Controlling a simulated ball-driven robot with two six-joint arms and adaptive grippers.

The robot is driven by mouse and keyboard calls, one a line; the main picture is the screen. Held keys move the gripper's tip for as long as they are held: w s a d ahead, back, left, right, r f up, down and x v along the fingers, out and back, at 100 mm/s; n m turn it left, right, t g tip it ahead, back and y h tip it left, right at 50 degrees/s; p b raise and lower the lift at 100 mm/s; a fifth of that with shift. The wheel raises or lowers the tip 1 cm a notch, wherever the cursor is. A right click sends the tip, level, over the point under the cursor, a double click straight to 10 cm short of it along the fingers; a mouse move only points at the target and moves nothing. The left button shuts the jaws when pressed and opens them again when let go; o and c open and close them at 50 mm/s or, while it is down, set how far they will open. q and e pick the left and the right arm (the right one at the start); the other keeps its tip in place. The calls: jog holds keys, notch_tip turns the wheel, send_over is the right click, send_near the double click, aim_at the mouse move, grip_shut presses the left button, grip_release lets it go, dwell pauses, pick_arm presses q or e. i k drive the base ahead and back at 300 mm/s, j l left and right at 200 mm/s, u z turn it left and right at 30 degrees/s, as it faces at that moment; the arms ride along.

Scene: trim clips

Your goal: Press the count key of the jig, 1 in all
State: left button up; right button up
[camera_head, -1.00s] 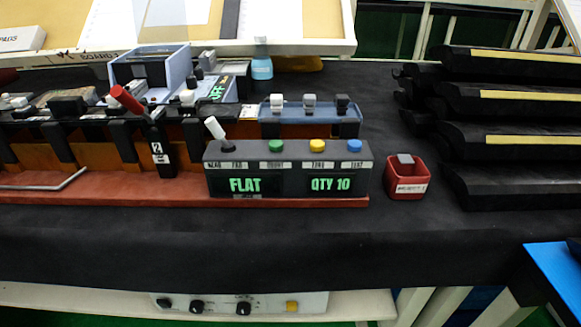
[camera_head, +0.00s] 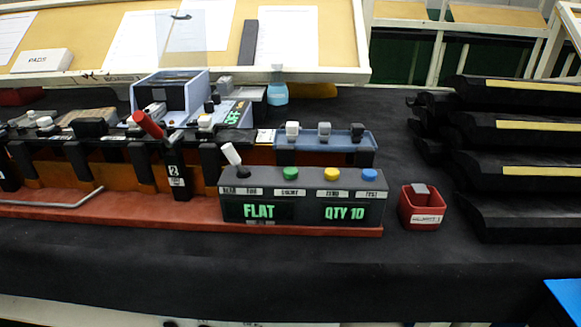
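The jig's grey control box (camera_head: 303,197) stands at the front of a red-brown base (camera_head: 130,211), right of centre in the head view. On its top are a white-tipped lever (camera_head: 231,154), a green key (camera_head: 291,173), a yellow key (camera_head: 331,174) and a blue key (camera_head: 370,174). The small label under the green key seems to read COUNT, though it is blurred. The displays read FLAT (camera_head: 259,211) and QTY 10 (camera_head: 344,213) in green. No gripper shows in the head view.
A red-handled lever (camera_head: 148,125) rises left of the box. A red cup (camera_head: 422,210) and stacked black trim pieces (camera_head: 520,175) stand right. The dark table front (camera_head: 250,270) is clear.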

aim_at(289, 172)
jog(key=z, duration=1.65)
jog(key=k+l, duration=0.1)
jog(key=k, duration=1.1)
